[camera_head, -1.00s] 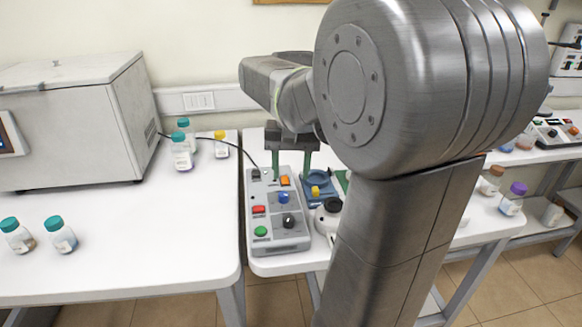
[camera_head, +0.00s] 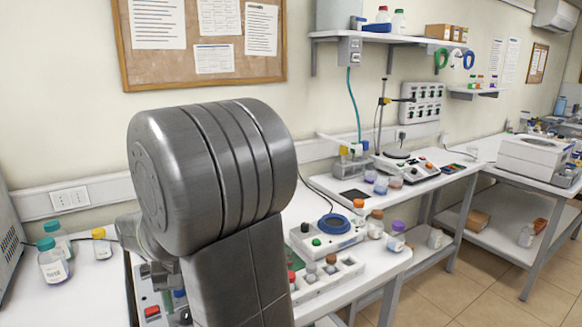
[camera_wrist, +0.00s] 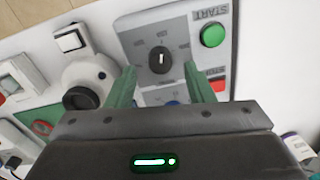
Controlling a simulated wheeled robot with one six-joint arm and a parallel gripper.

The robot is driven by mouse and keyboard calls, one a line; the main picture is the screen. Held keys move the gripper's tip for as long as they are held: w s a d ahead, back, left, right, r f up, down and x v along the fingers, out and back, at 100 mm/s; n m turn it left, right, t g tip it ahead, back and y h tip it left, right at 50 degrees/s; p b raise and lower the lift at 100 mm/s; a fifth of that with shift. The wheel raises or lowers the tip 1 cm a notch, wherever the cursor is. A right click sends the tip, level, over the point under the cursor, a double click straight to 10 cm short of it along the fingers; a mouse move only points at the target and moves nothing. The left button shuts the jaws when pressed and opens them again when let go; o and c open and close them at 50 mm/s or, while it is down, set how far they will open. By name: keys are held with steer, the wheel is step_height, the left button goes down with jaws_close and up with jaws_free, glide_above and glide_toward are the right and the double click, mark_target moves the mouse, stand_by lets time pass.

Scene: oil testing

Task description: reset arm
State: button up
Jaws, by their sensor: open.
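My gripper (camera_wrist: 163,88) shows in the wrist view with its two green fingers apart and nothing between them. Beyond the fingers lies a grey control panel (camera_wrist: 187,20) with a black knob (camera_wrist: 160,60) and a green START button (camera_wrist: 213,35). I cannot tell how far the fingertips are from the panel. In the head view my large grey arm joint hides the gripper and most of the panel. A red button (camera_head: 152,311) of the panel shows at the lower left of my arm.
Teal-capped bottles (camera_head: 53,260) stand on the left table. A stand (camera_head: 383,115) rises behind. Floor (camera_head: 470,290) shows at the lower right.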

step_height(320, 180, down, 3)
steer(key=shift+r, duration=0.1)
steer(key=shift+r, duration=0.1)
step_height(320, 180, up, 14)
step_height(320, 180, down, 14)
steer(key=shift+s+r, duration=0.1)
steer(key=shift+a+f, duration=0.1)
steer(key=shift+f, duration=0.1)
steer(key=n+b, duration=0.1)
steer(key=n, duration=0.4)
steer(key=n+b, duration=0.2)
steer(key=n, duration=0.4)
steer(key=shift+n, duration=0.4)
step_height(320, 180, up, 11)
steer(key=shift+w+p, duration=0.3)
steer(key=shift+p, duration=0.05)
